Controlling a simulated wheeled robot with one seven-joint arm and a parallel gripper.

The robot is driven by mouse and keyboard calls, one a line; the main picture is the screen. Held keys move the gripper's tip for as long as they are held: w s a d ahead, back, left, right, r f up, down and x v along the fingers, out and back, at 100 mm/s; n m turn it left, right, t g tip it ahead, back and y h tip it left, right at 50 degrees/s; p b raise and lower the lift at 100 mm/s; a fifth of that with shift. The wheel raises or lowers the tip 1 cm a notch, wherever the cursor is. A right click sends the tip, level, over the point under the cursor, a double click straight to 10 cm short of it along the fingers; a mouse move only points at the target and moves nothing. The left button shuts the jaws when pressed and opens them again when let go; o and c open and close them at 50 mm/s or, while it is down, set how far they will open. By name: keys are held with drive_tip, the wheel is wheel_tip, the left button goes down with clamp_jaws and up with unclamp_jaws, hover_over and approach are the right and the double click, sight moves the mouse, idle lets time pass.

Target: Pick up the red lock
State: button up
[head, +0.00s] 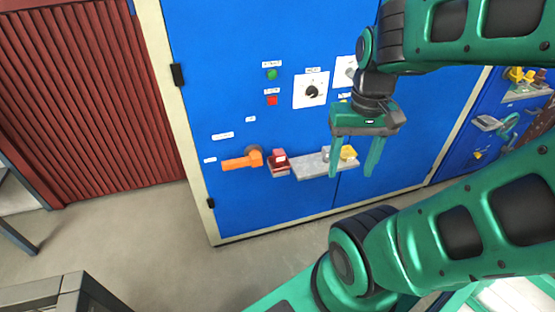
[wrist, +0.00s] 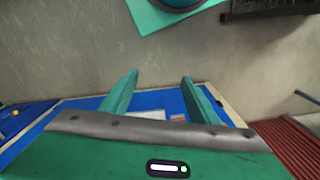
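The red lock (head: 279,158) is a small red block with a pale label, at the left end of a grey shelf (head: 308,167) on the blue cabinet front. It is just right of an orange handle (head: 242,161). My gripper (head: 351,176) is open, its two green fingers pointing down, in front of the shelf's right end and to the right of the red lock. The fingers also show apart in the wrist view (wrist: 160,76), with nothing seen between them. The lock cannot be made out clearly in the wrist view.
A yellow lock (head: 348,152) is on the shelf's right end, partly behind my gripper. A black dial (head: 311,91), a green button (head: 271,74) and a red button (head: 272,100) are above. A grey frame (head: 62,296) stands at bottom left. The floor (head: 150,232) before the cabinet is clear.

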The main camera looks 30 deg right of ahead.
drive_tip(key=w+d+f+n+t+h, duration=0.1)
drive_tip(key=w+d+f, duration=0.15)
drive_tip(key=w, duration=0.55)
drive_tip(key=w+d+f+n+t+h, duration=0.15)
drive_tip(key=w+f, duration=0.25)
drive_tip(key=w, duration=0.5)
drive_tip(key=t, duration=0.3)
approach(279, 152)
drive_tip(key=shift+n+t+y, duration=0.25)
drive_tip(key=shift+n+y, duration=0.1)
drive_tip(key=x, duration=0.5)
drive_tip(key=shift+w+d, duration=0.15)
drive_tip(key=shift+d, duration=0.25)
drive_tip(key=shift+s+x, duration=0.2)
drive_tip(key=shift+x, duration=2.45)
drive_tip(key=shift+f, duration=0.1)
drive_tip(key=shift+c, duration=0.6)
drive_tip(key=c, duration=1)
